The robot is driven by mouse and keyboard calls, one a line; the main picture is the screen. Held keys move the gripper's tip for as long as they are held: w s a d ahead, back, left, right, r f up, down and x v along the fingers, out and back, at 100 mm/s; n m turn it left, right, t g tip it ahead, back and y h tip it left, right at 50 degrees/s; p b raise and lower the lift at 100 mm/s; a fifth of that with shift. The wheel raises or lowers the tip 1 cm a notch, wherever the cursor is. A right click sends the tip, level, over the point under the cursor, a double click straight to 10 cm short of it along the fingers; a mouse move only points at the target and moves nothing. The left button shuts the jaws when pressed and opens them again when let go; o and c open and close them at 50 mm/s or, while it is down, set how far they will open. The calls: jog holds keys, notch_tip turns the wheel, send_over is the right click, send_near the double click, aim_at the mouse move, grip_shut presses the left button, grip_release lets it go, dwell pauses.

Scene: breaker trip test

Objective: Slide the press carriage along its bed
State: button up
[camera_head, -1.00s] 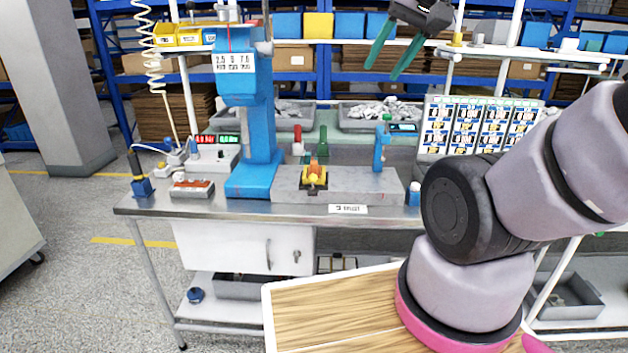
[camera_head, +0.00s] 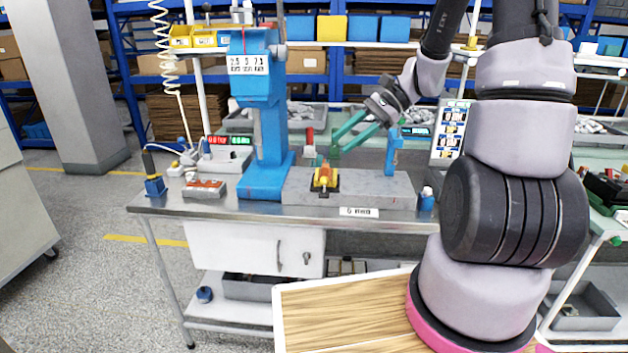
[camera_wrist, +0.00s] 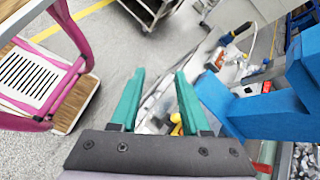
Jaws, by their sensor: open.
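The blue press (camera_head: 262,110) stands on the metal bench, left of centre. A grey bed (camera_head: 385,190) extends right from its foot. A small yellow and orange piece on a black base (camera_head: 325,180), which looks like the carriage, sits near the bed's left end. In the wrist view, a bit of yellow (camera_wrist: 176,124) shows beside the right finger, and the blue press (camera_wrist: 265,108) fills the right side. My gripper (camera_head: 338,144) is open and empty, its green fingers pointing down-left, above and slightly right of the carriage in the picture. Contact cannot be told.
A red-topped post (camera_head: 309,138) stands behind the bed. A blue upright (camera_head: 393,152) stands at its right end. A small blue bottle (camera_head: 426,198) is at the bench's right front.

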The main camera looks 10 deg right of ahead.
jog(key=w+d+f+m+t+y, duration=0.1)
jog(key=w+f+m+t+y, duration=0.2)
jog(key=w+f+m+y, duration=0.45)
jog(key=m+t+h, duration=0.2)
jog(key=m+t, duration=0.3)
jog(key=m, duration=0.1)
send_near(325, 178)
jog(key=w+a+f, duration=0.1)
jog(key=w+a, duration=0.1)
jog(key=x, duration=1.1)
jog(key=shift+s+f+n, duration=0.1)
jog(key=shift+n, duration=0.15)
grip_shut()
